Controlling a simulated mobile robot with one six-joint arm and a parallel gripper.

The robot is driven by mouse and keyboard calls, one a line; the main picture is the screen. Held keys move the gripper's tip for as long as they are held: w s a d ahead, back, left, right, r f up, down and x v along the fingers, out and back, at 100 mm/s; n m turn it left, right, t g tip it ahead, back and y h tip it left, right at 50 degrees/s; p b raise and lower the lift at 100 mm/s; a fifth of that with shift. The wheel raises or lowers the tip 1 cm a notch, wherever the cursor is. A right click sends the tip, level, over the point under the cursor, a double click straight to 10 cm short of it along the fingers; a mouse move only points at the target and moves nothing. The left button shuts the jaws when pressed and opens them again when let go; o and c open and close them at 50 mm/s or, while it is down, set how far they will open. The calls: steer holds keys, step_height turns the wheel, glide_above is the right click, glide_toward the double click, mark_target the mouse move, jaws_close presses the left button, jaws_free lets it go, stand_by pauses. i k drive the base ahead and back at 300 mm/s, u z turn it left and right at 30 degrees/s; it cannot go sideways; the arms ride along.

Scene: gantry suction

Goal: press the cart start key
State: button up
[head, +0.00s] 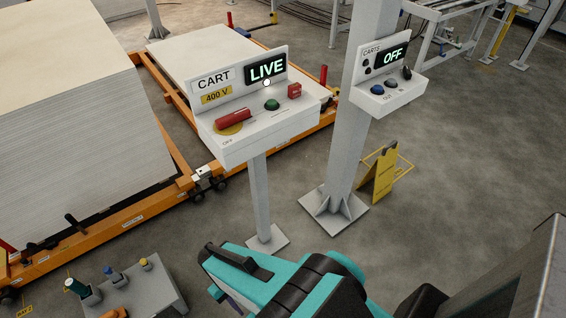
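The cart panel (262,140) is a white sloped box on a post, with a CART plate, a 400 V label and a display (266,69) reading LIVE.
A second panel (391,97) marked CARTS reads OFF and has a blue button (377,89). It is on a thick column (350,135).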

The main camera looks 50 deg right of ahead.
mark_target(271, 104)
steer(key=u, duration=0.55)
steer(key=k, duration=0.1)
steer(key=z, duration=1.8)
steer(key=k, duration=0.9)
steer(key=u, duration=0.15)
steer(key=i, duration=0.7)
